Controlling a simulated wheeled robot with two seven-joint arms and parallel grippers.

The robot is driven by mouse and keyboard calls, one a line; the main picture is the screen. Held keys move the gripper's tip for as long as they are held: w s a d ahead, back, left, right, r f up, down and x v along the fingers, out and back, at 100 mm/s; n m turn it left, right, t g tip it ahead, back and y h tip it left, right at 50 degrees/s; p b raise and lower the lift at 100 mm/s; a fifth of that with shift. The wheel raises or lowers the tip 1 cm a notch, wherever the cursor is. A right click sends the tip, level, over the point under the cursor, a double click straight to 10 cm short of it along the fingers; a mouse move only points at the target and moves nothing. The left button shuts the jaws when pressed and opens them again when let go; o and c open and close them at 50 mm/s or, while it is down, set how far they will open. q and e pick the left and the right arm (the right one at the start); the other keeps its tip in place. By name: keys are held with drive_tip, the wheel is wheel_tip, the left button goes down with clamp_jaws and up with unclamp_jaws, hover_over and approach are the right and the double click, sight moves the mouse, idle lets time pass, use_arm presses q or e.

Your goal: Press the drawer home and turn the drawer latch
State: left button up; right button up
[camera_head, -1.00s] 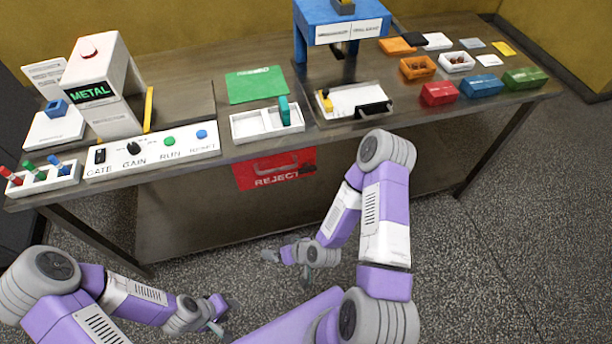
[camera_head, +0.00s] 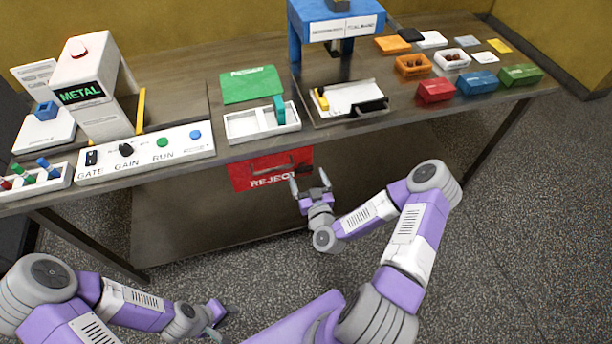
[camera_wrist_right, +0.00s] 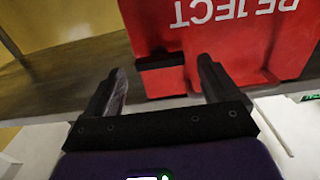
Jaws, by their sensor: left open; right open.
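The red drawer (camera_head: 258,178), marked REJECT, is in the front of the bench below the white tray. How far it stands out I cannot tell. A dark latch (camera_head: 303,168) sits at the right end of its front. My right gripper (camera_head: 309,179) is open and empty just in front of that end, fingers pointing to the bench. In the right wrist view the drawer (camera_wrist_right: 230,45) appears upside down, and the dark latch (camera_wrist_right: 162,62) lies beyond and between the open fingers (camera_wrist_right: 158,74), apparently untouched. My left gripper (camera_head: 222,316) is open and empty, low at the left, far from the drawer.
Above the drawer, the bench holds a white tray (camera_head: 248,124) with a teal block (camera_head: 279,110), a button panel (camera_head: 145,151), a metal detector (camera_head: 90,85) and a blue press (camera_head: 330,25). Coloured boxes stand at the right. The floor before the bench is clear.

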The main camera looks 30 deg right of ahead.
drive_tip(key=shift+x, duration=0.8)
drive_tip(key=c, duration=1.1)
drive_tip(key=shift+o, duration=0.2)
